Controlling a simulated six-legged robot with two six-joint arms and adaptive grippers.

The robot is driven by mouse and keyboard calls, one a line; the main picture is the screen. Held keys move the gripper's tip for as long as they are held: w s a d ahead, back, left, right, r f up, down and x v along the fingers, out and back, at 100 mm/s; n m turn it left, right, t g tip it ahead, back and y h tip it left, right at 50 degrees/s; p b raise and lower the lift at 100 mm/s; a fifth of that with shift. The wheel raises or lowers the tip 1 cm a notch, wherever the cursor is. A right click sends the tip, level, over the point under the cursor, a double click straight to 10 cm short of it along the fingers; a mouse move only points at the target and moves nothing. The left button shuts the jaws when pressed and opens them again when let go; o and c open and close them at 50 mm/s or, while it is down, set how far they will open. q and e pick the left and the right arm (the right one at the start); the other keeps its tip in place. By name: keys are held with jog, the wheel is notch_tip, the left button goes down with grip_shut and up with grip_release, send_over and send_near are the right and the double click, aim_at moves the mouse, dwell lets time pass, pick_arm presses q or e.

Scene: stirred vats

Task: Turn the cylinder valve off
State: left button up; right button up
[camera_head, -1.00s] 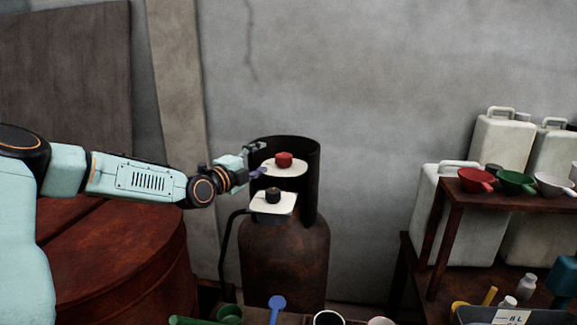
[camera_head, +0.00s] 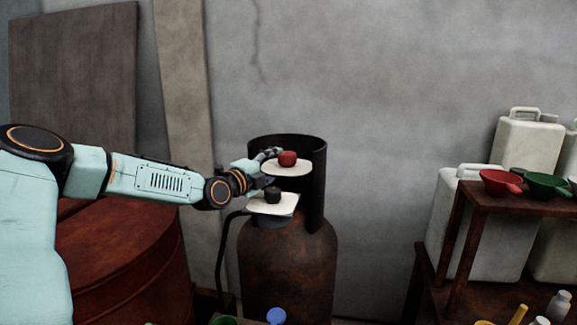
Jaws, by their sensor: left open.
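The rusty gas cylinder (camera_head: 288,262) stands upright against the wall, with a dark collar (camera_head: 315,180) around its top. A red knob (camera_head: 288,158) sits on a white plate (camera_head: 292,171) inside the collar. A black knob (camera_head: 272,195) sits on a lower white plate (camera_head: 285,207) in front. My left gripper (camera_head: 270,157) is open, its fingertips just left of the red knob; I cannot tell whether they touch it. My right gripper is not in view.
A red-brown drum (camera_head: 125,265) stands at the left below my left arm. A black hose (camera_head: 222,255) runs down the cylinder's left side. At the right, a rusty shelf (camera_head: 478,197) holds a red funnel (camera_head: 500,182) and a green funnel (camera_head: 546,184), near white jerrycans (camera_head: 527,142).

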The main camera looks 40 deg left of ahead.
aim_at(282, 162)
pick_arm(q)
jog(key=shift+w+d+f+b, duration=0.1)
jog(key=shift+w+f+b, duration=0.2)
jog(key=shift+w, duration=0.15)
jog(key=shift+w+a, duration=0.2)
jog(key=shift+w, duration=0.1)
jog(key=shift+w+r+b, duration=0.2)
jog(key=shift+w+b, duration=0.45)
jog(key=shift+w, duration=0.45)
jog(key=shift+w+a, duration=0.15)
jog(key=shift+w, duration=1)
jog(key=shift+s+r, duration=0.1)
jog(key=shift+c, duration=0.4)
jog(key=c, duration=1.1)
